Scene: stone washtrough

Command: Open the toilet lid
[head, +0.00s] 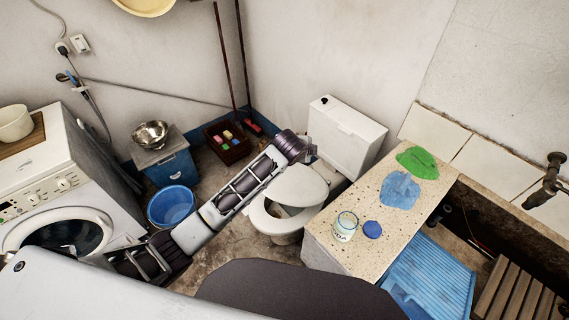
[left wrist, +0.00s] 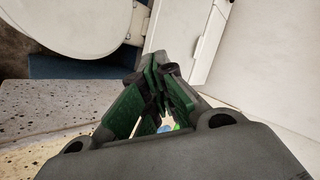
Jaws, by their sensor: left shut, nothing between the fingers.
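The white toilet (head: 258,217) stands left of the stone counter, its cistern (head: 345,137) behind it against the wall. The toilet lid (head: 300,184) looks partly raised and tilted, with a dark gap above the bowl at its front. In the left wrist view the white rounded lid or seat (left wrist: 75,25) shows at the upper left. My left gripper (head: 309,149) is by the cistern's front left, near the lid's back edge. Its green-padded fingers (left wrist: 157,80) are shut and empty in the left wrist view. Contact with the lid cannot be told. My right gripper is not in view.
The speckled counter (head: 388,238) right of the toilet holds a jar (head: 345,227), a blue cap (head: 372,230) and blue and green cloths. A blue bucket (head: 171,206), a crate (head: 227,142) and a washing machine (head: 60,190) stand to the left.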

